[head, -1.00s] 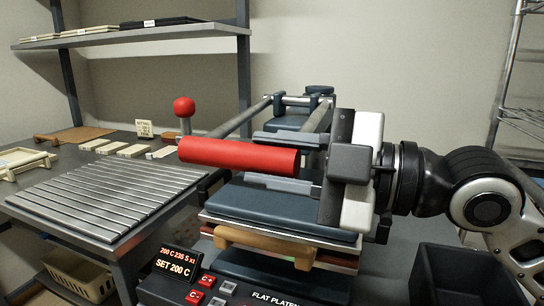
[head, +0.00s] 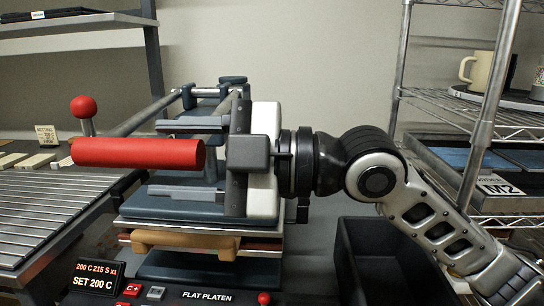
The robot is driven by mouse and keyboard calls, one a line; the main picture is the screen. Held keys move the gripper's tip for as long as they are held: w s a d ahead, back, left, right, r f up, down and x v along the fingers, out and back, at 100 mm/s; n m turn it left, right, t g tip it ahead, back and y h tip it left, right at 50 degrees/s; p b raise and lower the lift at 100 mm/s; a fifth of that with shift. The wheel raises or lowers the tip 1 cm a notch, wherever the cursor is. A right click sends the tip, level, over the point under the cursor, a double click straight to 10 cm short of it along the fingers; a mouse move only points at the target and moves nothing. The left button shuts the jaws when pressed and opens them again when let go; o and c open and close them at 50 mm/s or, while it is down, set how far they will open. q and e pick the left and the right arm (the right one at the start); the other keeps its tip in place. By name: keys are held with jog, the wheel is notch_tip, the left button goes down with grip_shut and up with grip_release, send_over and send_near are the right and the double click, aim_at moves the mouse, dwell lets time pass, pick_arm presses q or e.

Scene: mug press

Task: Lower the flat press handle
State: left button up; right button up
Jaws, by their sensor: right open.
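The flat press (head: 168,210) stands left of centre, with stacked dark blue plates and a label reading FLAT PLATEN. Its handle (head: 110,153) is a thick red cylinder lying crosswise in front of two grey lever arms, well above the plates. My right gripper (head: 152,157) comes in from the right and is open. One finger shows above the handle's right part and one below it, with visible gaps to both in the picture. Whether the handle lies between them in depth is hard to tell. My left gripper is not in view.
A red ball knob (head: 84,106) stands on a post behind the handle's left end. A slatted metal table (head: 45,205) is at left. A black bin (head: 375,262) stands right of the press. A wire rack (head: 450,105) with mugs is at right.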

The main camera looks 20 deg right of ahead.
pick_arm(q)
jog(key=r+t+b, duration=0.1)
jog(key=b, duration=0.1)
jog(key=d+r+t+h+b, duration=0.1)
jog(key=b, duration=0.1)
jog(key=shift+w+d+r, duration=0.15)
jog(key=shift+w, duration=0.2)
pick_arm(e)
jog(key=v, duration=1.6)
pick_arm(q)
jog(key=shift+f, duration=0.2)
